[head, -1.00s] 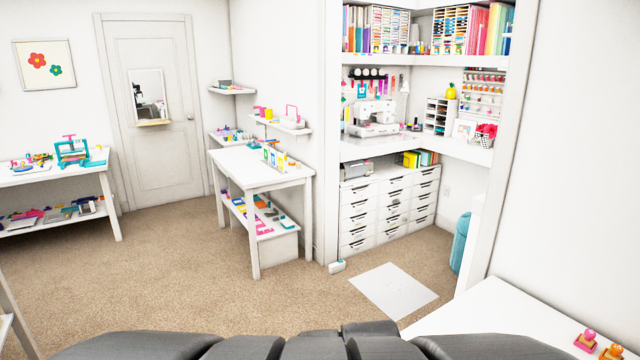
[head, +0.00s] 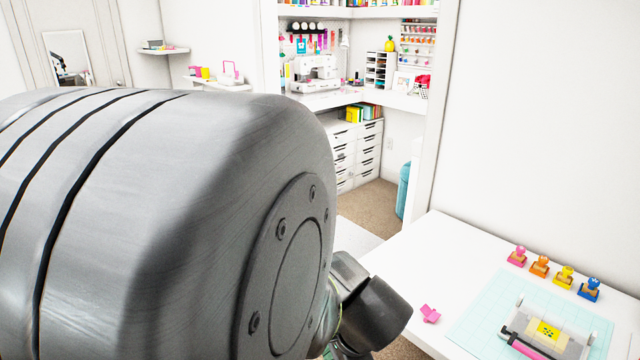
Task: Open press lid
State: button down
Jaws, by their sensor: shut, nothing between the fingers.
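What looks like a low press (head: 575,348), with a pale, see-through frame, lies on a light-blue gridded mat (head: 480,312) at the lower right of the head view. A pink bar (head: 526,346) crosses its near left part, and a small yellow piece with a dark print (head: 547,331) shows within the frame. The picture's bottom edge cuts off its near side. I cannot tell for sure how its lid stands. My own arm fills the left and middle of the view, and its end is left of the white table. The fingers of my gripper are not visible.
The press is on a white table (head: 440,255). Pink, orange, yellow and blue stamps (head: 540,266) stand in a row behind the mat. A small pink piece (head: 430,314) lies left of the mat. A wall rises behind the table. My arm hides much of the room.

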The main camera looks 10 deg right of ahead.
jog(key=w+d+f+m+t+h+b, duration=0.2)
jog(key=w+d+f+m+b, duration=0.1)
jog(key=d+m, duration=0.45)
jog(key=w+d+f+m+t+h+b, duration=0.2)
jog(key=w+d+f+m+t+b, duration=0.15)
jog(key=d+m, duration=0.45)
jog(key=s+d+f+m+h+b, duration=0.1)
jog(key=s+d+m+h+b, duration=0.1)
jog(key=d+m, duration=0.4)
jog(key=s+d+f+m+g+h+b, duration=0.1)
jog(key=s+d+m+h+b, duration=0.1)
jog(key=d+m, duration=0.4)
jog(key=s+d+f+m+g+h+b, duration=0.1)
jog(key=s+d+m+h, duration=0.3)
jog(key=d, duration=0.5)
jog(key=shift+s+f+m+g+b, duration=0.15)
jog(key=shift+s+m+b, duration=0.3)
jog(key=shift+m, duration=0.25)
jog(key=shift+s+f+m+g+b, duration=0.15)
jog(key=shift+s+m+b, duration=0.2)
jog(key=shift+s+m, duration=0.25)
jog(key=b+x, duration=0.2)
jog(key=x, duration=0.7)
jog(key=shift+w+d+f, duration=0.1)
jog(key=shift+w+d, duration=0.1)
jog(key=shift+w, duration=0.15)
jog(key=shift+r+p, duration=0.25)
jog(key=shift+p, duration=0.15)
